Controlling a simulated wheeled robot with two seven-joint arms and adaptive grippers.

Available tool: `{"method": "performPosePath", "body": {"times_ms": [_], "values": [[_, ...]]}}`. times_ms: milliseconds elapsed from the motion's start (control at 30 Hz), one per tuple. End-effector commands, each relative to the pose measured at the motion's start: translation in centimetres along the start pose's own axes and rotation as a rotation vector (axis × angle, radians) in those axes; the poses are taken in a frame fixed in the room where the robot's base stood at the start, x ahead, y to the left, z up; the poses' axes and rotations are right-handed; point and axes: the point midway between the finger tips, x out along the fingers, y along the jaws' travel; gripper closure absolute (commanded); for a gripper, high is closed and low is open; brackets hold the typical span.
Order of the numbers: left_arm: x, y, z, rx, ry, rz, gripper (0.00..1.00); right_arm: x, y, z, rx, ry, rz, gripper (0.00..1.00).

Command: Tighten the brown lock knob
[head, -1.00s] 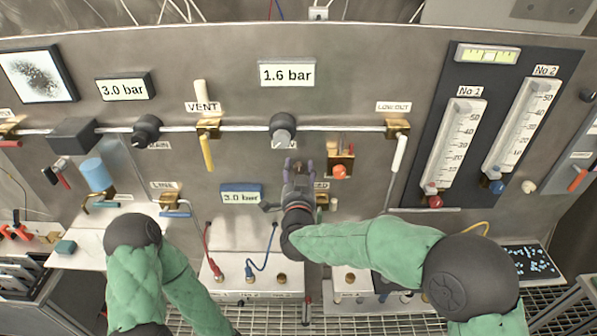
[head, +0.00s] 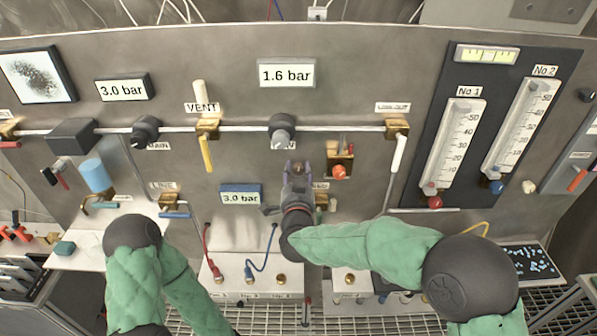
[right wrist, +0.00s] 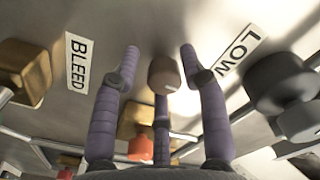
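The brown lock knob (right wrist: 164,75) is a small round knob on the steel panel, seen in the middle of the right wrist view. It also shows as a small brown spot in the head view (head: 298,169), below the 1.6 bar regulator. My right gripper (head: 297,172) points up at the panel with its fingers spread on both sides of the knob. In the right wrist view its purple fingers (right wrist: 160,62) are open, with gaps to the knob; a third finger lies below it. I cannot tell how deep the knob sits between them. My left gripper is out of view.
A dark regulator knob (head: 282,130) sits just above the gripper. A brass block with an orange knob (head: 339,171) is close on the right. The blue-framed 3.0 bar display (head: 240,194) is on the left. A white lever (head: 399,153) hangs farther right.

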Motion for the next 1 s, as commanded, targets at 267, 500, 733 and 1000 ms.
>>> {"method": "performPosePath", "body": {"times_ms": [267,500,733,1000], "values": [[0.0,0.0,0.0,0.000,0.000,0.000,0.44,0.1,-0.1,-0.2,0.002,0.005,0.000,0.46],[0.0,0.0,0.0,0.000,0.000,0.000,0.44,-1.4,-0.1,-0.3,0.003,0.005,-0.001,0.46],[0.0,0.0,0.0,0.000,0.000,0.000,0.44,-5.8,-0.2,-0.2,0.003,0.004,-0.004,0.46],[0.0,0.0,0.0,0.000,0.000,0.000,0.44,-10.3,-0.1,-0.1,0.002,0.003,-0.003,0.46]]}}
